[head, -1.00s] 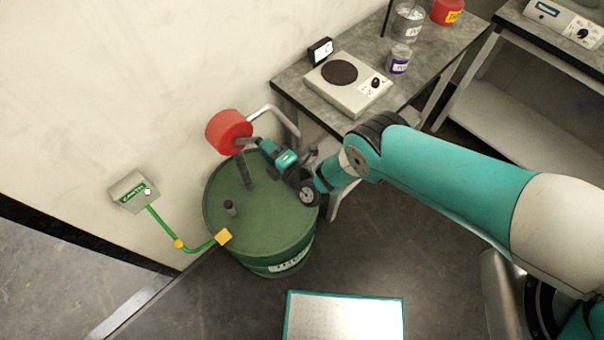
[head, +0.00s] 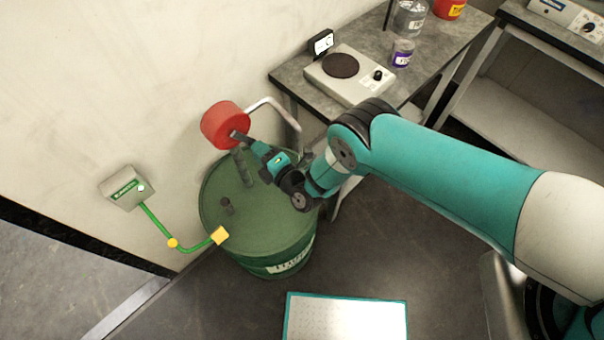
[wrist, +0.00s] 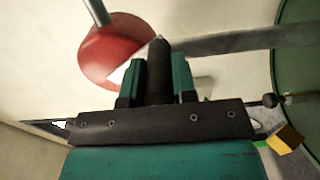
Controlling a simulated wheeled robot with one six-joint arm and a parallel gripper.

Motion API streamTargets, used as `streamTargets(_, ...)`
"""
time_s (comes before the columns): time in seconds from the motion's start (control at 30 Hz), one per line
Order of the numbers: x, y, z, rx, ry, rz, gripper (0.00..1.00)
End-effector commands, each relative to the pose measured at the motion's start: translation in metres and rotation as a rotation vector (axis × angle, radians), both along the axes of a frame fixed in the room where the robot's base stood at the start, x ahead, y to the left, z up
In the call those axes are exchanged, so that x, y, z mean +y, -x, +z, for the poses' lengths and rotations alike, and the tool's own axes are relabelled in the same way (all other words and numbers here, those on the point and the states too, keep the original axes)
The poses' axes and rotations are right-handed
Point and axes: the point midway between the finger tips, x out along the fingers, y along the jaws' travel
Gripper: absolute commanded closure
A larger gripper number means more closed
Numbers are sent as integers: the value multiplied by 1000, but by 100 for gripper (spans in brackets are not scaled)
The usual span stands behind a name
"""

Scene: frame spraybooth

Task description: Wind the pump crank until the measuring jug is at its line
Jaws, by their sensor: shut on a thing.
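The red pump head (head: 224,124) stands on a pipe above the green drum (head: 275,232), with a pale bent spout (head: 275,103) reaching right. Its grey crank arm (head: 241,138) slants down and right from the pump's face. My gripper (head: 262,153) is at the crank's outer end. In the wrist view, the dark crank handle (wrist: 158,70) stands between the two teal fingers, which are shut on it.
A grey bench (head: 430,50) to the right bears a hotplate (head: 350,77), a small gauge (head: 321,43), a purple-labelled jar (head: 402,52) and other containers. A grey wall box (head: 123,188) with a green cable is left of the drum. A pale platform (head: 346,318) lies in front.

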Motion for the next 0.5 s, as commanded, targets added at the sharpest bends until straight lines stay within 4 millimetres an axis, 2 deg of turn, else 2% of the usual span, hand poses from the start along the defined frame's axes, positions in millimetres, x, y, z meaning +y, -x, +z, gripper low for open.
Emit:
streamTargets(0.23,5,6,-7,-2,-1,2,88)
streamTargets(0.5,6,8,-6,-1,0,1,88)
